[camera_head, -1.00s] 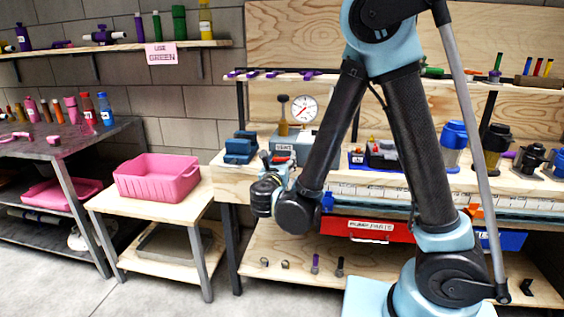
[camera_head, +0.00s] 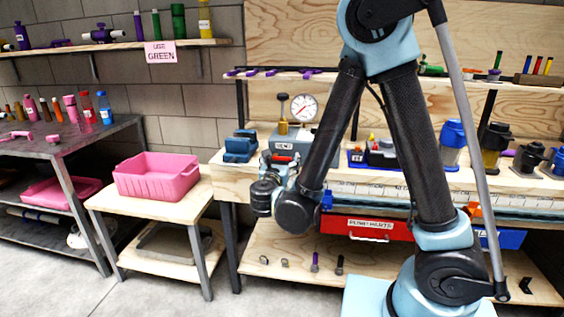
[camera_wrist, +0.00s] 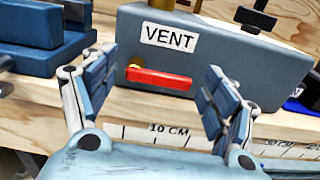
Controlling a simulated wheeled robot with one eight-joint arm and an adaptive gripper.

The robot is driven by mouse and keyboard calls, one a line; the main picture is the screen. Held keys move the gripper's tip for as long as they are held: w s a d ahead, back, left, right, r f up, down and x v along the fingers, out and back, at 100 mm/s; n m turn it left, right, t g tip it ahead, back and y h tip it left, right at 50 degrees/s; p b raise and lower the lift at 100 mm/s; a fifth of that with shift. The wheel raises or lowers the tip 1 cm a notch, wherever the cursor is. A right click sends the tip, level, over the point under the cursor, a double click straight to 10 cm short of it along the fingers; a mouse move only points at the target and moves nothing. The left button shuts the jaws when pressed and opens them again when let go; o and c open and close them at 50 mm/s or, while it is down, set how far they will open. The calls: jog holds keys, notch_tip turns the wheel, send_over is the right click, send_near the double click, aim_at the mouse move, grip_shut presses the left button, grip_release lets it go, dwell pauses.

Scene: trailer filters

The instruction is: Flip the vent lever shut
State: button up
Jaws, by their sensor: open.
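The vent lever is a red bar (camera_wrist: 160,79) on the front face of a blue-grey box labelled VENT (camera_wrist: 212,44). The lever lies nearly level, its left end at a brass-coloured pivot (camera_wrist: 134,65). My gripper (camera_wrist: 157,87) is open in the wrist view, one finger to each side of the lever, with nothing between the pads that I can see gripped. I cannot tell how far the fingertips are from the box. In the head view the box (camera_head: 306,139) stands on the workbench with a dial gauge (camera_head: 304,107) above it, and my gripper (camera_head: 284,163) is in front of it.
A blue block-like device (camera_head: 240,147) stands left of the box. A ruler strip (camera_wrist: 185,136) runs along the bench's front edge. A pink tub (camera_head: 156,177) sits on the low side table.

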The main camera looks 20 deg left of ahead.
jog(key=shift+s, duration=0.1)
jog(key=s+d, duration=0.1)
jog(key=s, duration=1)
jog(key=shift+s+d, duration=0.3)
